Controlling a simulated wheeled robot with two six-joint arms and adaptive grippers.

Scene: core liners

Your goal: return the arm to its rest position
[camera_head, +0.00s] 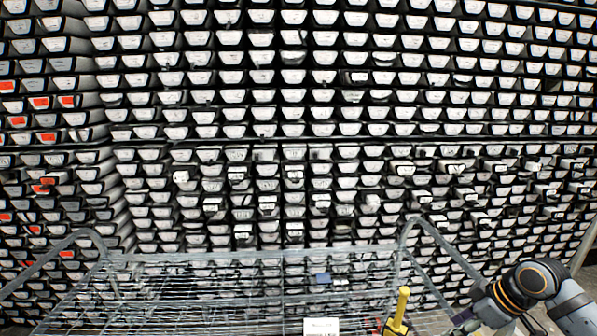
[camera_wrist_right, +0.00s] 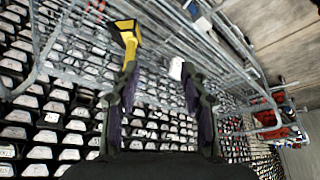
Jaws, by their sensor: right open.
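My right arm comes in at the lower right of the head view. Its gripper (camera_head: 468,318) is small and partly cut off at the bottom edge there. In the right wrist view my right gripper (camera_wrist_right: 160,82) is open, its two dark fingers wide apart with nothing held between them. The wire cart and the rack of core liners show behind the fingers, apart from them. My left arm and left gripper are not in the head view.
A wall of stacked core liners (camera_head: 263,77) fills the background, some with orange end labels. A metal wire cart (camera_head: 200,258) stands in front. A yellow-handled tool (camera_head: 402,303) stands at its right; it also shows in the wrist view (camera_wrist_right: 128,36). A white box (camera_head: 321,327) is at the bottom.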

